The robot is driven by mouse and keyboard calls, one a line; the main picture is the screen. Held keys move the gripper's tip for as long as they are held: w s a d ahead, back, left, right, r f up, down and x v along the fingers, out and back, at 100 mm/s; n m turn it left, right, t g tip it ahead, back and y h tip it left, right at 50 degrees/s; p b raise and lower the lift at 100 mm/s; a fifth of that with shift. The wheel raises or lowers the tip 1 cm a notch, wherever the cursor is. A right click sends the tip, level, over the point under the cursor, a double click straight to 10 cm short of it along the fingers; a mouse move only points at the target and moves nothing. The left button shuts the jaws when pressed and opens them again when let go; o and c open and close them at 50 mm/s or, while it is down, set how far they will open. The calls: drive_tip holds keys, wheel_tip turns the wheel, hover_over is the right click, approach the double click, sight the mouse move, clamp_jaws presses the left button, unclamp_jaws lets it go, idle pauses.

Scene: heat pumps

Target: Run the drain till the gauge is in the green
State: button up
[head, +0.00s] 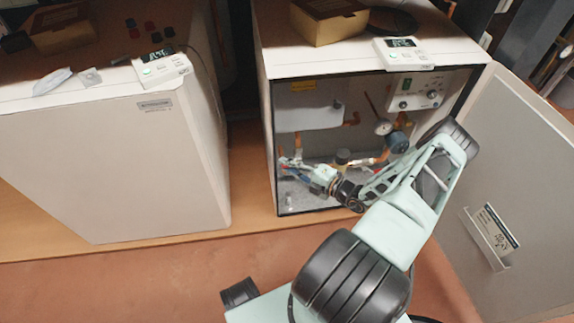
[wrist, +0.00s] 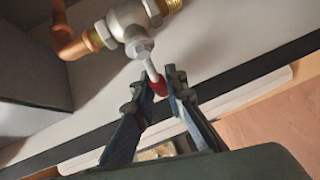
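The open right-hand heat pump (head: 325,58) holds a small round gauge (head: 384,127) with a white face; its needle and coloured zones are too small to read. In the wrist view, a metal valve (wrist: 130,22) with brass fittings joins a copper pipe and has a thin lever with a red tip (wrist: 158,86). My gripper (wrist: 155,84) is open, one finger on each side of the red tip. The right finger is very close to it; contact cannot be told. In the head view, my gripper (head: 312,174) reaches low inside the cabinet, largely covering the valve's lever.
The open door (head: 505,170) stands right of my arm. A closed heat pump (head: 110,160) stands at left. Inside the cabinet are a grey tank (head: 308,117), a control panel (head: 418,92) and copper pipes close to my gripper.

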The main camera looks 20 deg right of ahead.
clamp_jaws()
drive_tip(key=shift+p, duration=0.65)
drive_tip(key=shift+n+g+h+p, duration=0.3)
drive_tip(key=shift+p, duration=0.05)
drive_tip(key=f+n+g+h+p, duration=0.1)
drive_tip(key=p, duration=0.3)
drive_tip(key=shift+n+h, duration=0.3)
drive_tip(key=shift+s+d+f+n+g+h+p, duration=0.1)
drive_tip(key=shift+d+f+n+g+h+p, duration=0.3)
drive_tip(key=shift+p, duration=0.85)
drive_tip(key=shift+s+d+f+n+g+h+p, duration=0.1)
drive_tip(key=shift+f+n+g+h+p, duration=0.4)
drive_tip(key=shift+h+p, duration=0.5)
drive_tip(key=shift+f, duration=0.1)
